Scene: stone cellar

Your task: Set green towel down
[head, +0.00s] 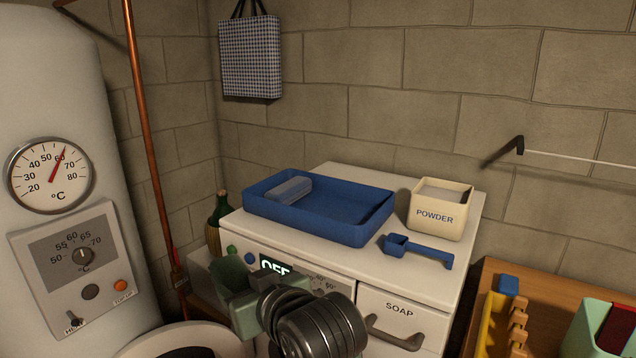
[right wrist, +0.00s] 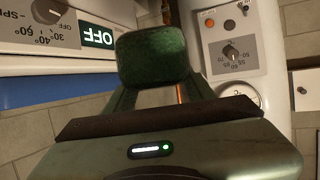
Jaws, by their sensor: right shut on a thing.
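My right gripper (head: 238,290) is in front of the white washing machine's control panel, below the level of its top. It is shut on the green towel (right wrist: 153,57), a small dark green folded block that shows between the fingers in the right wrist view. In the head view the green towel (head: 232,274) is hard to tell apart from the greenish gripper. A blue tray (head: 350,233) stands on the washing machine (head: 396,275), with a folded grey-blue cloth (head: 289,190) at its left end. My left gripper is not in view.
A powder box (head: 438,218) and a blue scoop (head: 420,252) stand right of the tray. A green bottle (head: 219,212) is left of the machine. A white round rim (head: 150,340) is at the lower left, beside the boiler (head: 60,130). A wooden surface (head: 540,290) holds things at right.

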